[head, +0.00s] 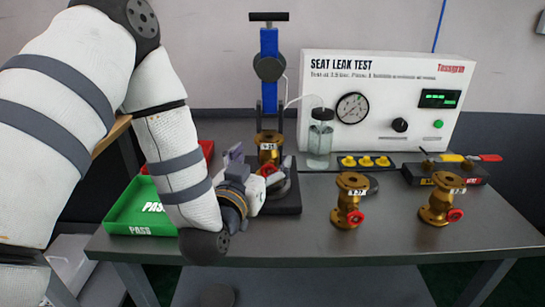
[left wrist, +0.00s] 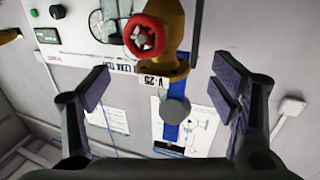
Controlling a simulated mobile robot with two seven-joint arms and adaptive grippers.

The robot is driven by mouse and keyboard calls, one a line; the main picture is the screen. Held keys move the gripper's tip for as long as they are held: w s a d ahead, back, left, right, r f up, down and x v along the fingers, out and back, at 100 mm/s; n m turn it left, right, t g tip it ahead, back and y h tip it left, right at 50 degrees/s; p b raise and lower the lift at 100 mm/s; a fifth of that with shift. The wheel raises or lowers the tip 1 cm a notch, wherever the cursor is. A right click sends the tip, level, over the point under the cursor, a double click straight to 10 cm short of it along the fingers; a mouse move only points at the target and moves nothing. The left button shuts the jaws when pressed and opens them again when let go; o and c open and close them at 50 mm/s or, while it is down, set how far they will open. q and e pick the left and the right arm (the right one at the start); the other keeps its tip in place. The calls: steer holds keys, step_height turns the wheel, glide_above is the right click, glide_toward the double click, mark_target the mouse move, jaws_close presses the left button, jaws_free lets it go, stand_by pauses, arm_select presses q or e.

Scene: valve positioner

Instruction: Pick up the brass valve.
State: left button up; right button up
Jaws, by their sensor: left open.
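One brass valve (head: 268,140) with a red handwheel stands in the blue test stand, its lower part partly hidden by my left gripper (head: 254,168). In the left wrist view this valve (left wrist: 176,48) hangs inverted at the top, its red handwheel facing the camera. My left gripper (left wrist: 160,90) is open, its pads apart on either side of the valve's line, with nothing held between them. Two more brass valves with red handwheels stand on the bench to the right, one near the middle (head: 348,203) and one further right (head: 441,200). My right gripper is not in view.
The blue test stand (head: 269,75) rises behind the gripper. A white seat leak test panel (head: 385,90) stands at the back. A green PASS tray (head: 137,210) and a red tray (head: 207,150) lie left. A dark block with levers (head: 447,174) is at right. The front bench is clear.

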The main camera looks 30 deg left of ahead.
mark_target(267, 150)
arm_select(q)
steer(key=x, duration=0.5)
steer(key=shift+w+a+f, duration=0.25)
steer(key=shift+f, duration=0.05)
steer(key=shift+w+r, duration=0.1)
steer(key=shift+w, duration=0.2)
jaws_close()
steer(key=shift+r, duration=0.15)
